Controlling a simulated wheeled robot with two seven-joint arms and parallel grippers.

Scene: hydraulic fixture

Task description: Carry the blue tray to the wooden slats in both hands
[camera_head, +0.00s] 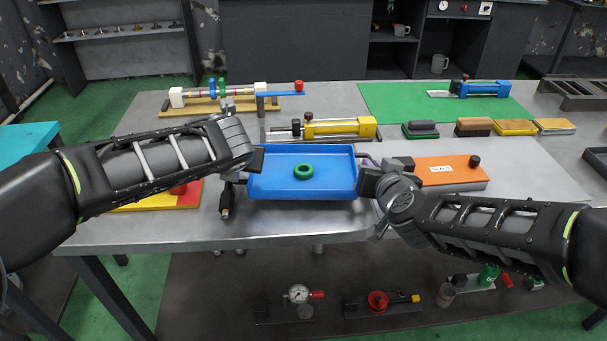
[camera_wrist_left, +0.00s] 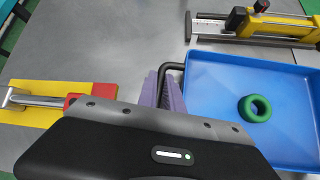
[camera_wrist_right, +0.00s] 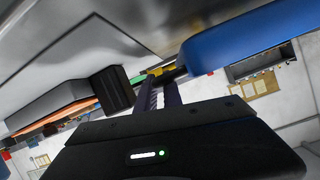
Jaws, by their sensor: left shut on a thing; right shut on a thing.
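The blue tray (camera_head: 330,180) is near the table's front edge in the head view, with a green ring (camera_head: 303,172) lying in it. The tray also shows in the left wrist view (camera_wrist_left: 215,125) and the right wrist view (camera_wrist_right: 250,32). My left gripper (camera_head: 240,176) is shut on the tray's dark left handle (camera_wrist_left: 178,67). My right gripper (camera_head: 368,164) is shut on the tray at its right side, where the handle is mostly hidden. I cannot tell whether the tray touches the table. I cannot make out wooden slats for sure.
A yellow cylinder fixture (camera_head: 335,128) lies just behind the tray. An orange block (camera_head: 445,170) is to the right, and a red and yellow plate (camera_head: 190,194) to the left. Several brush-like blocks (camera_head: 473,127) stand back right, before a dark slatted rack (camera_head: 575,92).

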